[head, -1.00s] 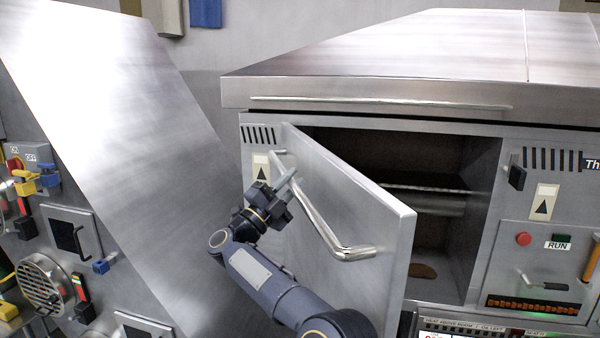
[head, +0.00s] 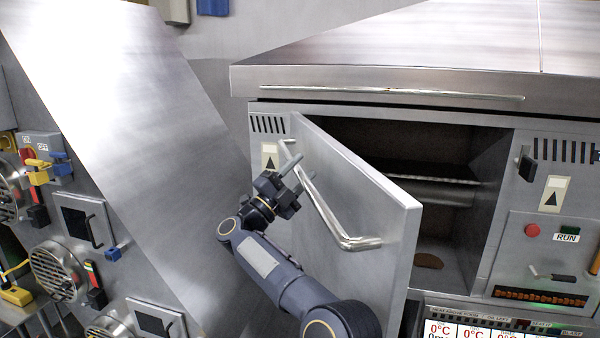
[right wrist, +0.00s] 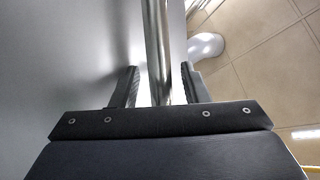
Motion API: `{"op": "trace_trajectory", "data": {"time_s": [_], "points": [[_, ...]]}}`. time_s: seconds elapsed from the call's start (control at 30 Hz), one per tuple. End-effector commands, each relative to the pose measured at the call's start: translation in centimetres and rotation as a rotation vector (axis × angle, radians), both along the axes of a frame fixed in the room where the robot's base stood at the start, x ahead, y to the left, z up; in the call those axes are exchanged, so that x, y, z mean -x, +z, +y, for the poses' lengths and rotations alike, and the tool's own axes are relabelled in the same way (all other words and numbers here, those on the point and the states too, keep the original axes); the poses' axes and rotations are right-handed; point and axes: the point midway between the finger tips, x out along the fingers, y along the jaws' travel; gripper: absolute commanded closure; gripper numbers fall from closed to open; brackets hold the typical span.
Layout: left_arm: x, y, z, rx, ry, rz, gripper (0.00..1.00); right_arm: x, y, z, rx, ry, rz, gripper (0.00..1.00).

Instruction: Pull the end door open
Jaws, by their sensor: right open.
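The end door (head: 375,195) is a steel panel hinged at its left, standing ajar and swung out from the cabinet. Its long bent bar handle (head: 322,205) runs slantwise down the door's outer face. My right gripper (head: 296,172) is at the upper part of the handle. In the right wrist view the gripper (right wrist: 160,88) is open, with the handle bar (right wrist: 158,50) between its two fingers and gaps on both sides. Whether a finger touches the bar, I cannot tell. My left gripper is not in view.
The dark cabinet interior (head: 430,225) shows a rack (head: 425,172) and a brown patch (head: 428,261) on its floor. A control panel (head: 540,255) is at the right. A sloped steel machine (head: 130,120) stands close at the left, with a narrow gap beside the door.

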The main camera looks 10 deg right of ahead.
Motion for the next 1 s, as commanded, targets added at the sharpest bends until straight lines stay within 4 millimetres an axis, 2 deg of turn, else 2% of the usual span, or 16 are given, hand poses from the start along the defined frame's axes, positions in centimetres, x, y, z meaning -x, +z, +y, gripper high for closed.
{"op": "trace_trajectory", "data": {"time_s": [0.43, 0.6, 0.83, 0.87, 1.0], "points": [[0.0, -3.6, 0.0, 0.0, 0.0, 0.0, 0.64, 3.0, -3.6, 4.6, 0.001, 0.002, 0.0, 0.59], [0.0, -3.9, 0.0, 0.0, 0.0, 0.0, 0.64, 3.6, -4.0, 5.4, 0.0, 0.0, 0.0, 0.59], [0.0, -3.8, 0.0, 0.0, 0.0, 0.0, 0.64, 3.7, -4.0, 5.5, 0.0, -0.001, 0.001, 0.59], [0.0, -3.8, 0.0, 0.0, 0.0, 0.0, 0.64, 3.7, -4.0, 5.5, 0.0, -0.001, 0.001, 0.6], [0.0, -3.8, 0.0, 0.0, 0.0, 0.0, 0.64, 3.7, -4.0, 5.5, 0.0, 0.0, 0.0, 0.78]]}}
